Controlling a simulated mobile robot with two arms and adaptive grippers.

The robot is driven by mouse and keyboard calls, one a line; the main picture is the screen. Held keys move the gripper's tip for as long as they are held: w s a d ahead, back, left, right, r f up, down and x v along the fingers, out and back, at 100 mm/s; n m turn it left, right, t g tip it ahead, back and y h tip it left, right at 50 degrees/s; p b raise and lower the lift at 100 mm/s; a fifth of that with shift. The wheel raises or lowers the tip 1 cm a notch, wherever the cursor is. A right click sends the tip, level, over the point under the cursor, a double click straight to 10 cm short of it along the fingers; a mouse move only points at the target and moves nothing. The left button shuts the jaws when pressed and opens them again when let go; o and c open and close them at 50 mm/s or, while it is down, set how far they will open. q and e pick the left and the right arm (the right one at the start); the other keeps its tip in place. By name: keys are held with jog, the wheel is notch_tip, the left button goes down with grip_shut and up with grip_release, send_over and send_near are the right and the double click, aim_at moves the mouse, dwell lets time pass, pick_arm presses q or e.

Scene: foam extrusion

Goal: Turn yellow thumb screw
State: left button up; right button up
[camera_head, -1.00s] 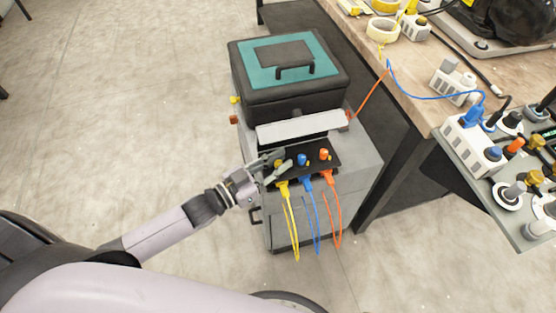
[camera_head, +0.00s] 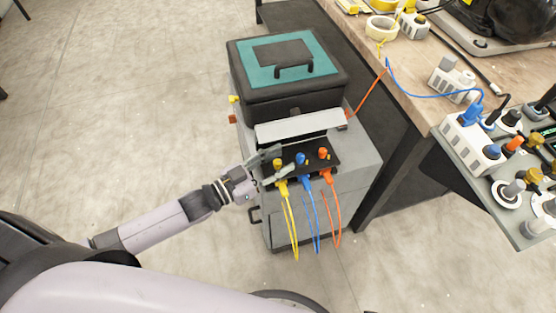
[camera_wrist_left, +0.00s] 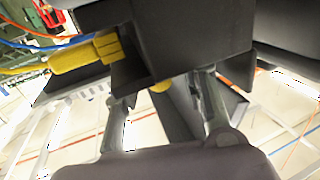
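The yellow thumb screw (camera_head: 278,163) stands at the left end of a black panel (camera_head: 318,152) on the front of a grey cabinet. My left gripper (camera_head: 279,161) is open at the panel, one finger above the screw and one below it in the head view. I cannot tell whether either finger touches it. In the left wrist view the two fingers (camera_wrist_left: 163,100) are apart, with a small bit of yellow (camera_wrist_left: 160,86) showing between them; the rest is hidden behind dark parts. My right gripper is not in view.
Blue (camera_head: 301,159) and orange (camera_head: 323,154) knobs sit to the right on the panel. Yellow, blue and orange cables (camera_head: 333,208) hang below. A black case with a teal lid (camera_head: 265,63) sits on the cabinet (camera_head: 357,165). A workbench (camera_head: 410,75) stands at the right.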

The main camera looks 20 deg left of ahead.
pick_arm(q)
jog(key=shift+s+a, duration=0.1)
jog(key=v, duration=1.1)
jog(key=shift+s+a, duration=0.25)
jog(key=shift+s, duration=0.05)
